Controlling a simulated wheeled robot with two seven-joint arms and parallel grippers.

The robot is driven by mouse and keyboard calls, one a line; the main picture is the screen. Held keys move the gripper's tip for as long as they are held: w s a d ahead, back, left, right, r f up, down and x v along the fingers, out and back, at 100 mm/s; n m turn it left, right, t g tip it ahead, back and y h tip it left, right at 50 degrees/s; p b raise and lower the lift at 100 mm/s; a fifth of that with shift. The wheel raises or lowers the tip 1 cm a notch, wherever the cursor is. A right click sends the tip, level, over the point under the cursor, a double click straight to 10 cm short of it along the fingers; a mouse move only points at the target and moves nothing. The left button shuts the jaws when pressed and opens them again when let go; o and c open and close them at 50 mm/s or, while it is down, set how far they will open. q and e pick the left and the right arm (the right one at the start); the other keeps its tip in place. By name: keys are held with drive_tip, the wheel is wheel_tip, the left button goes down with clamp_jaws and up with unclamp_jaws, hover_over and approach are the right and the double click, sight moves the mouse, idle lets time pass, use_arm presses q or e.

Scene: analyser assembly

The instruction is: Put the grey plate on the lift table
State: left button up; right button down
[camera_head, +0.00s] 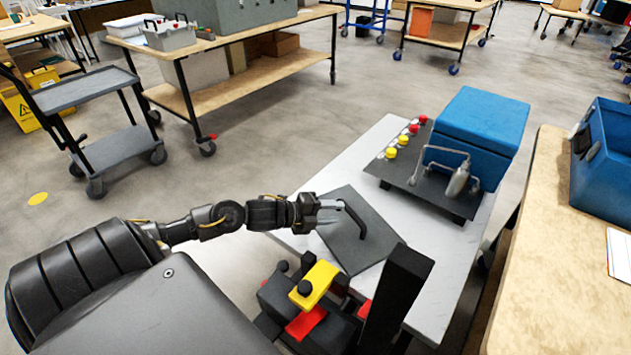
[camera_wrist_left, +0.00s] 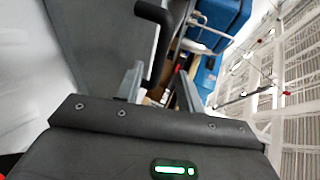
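The grey plate (camera_head: 345,253) is a flat dark square with a raised black bar handle (camera_head: 356,220). It shows over the white table top (camera_head: 437,272), near its left edge; I cannot tell whether it rests flat there. I cannot tell for certain which surface is the lift table. My left gripper (camera_head: 330,212) is open beside the handle, its fingers pointing toward it. In the left wrist view, the handle (camera_wrist_left: 156,38) is just beyond the parted fingers (camera_wrist_left: 160,88), with the plate (camera_wrist_left: 92,45) at upper left. My right gripper is not in view.
A blue box (camera_head: 478,135) and a dark panel (camera_head: 405,177) with red and yellow knobs occupy the table's far end. A black, yellow and red assembly (camera_head: 318,285) and a black post (camera_head: 398,290) stand near the plate. A wooden bench (camera_head: 540,250) is at right.

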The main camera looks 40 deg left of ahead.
use_arm(q)
drive_tip(key=v, duration=0.4)
drive_tip(key=shift+s+a, duration=0.1)
drive_tip(key=shift+s, duration=0.1)
drive_tip(key=shift+v, duration=0.8)
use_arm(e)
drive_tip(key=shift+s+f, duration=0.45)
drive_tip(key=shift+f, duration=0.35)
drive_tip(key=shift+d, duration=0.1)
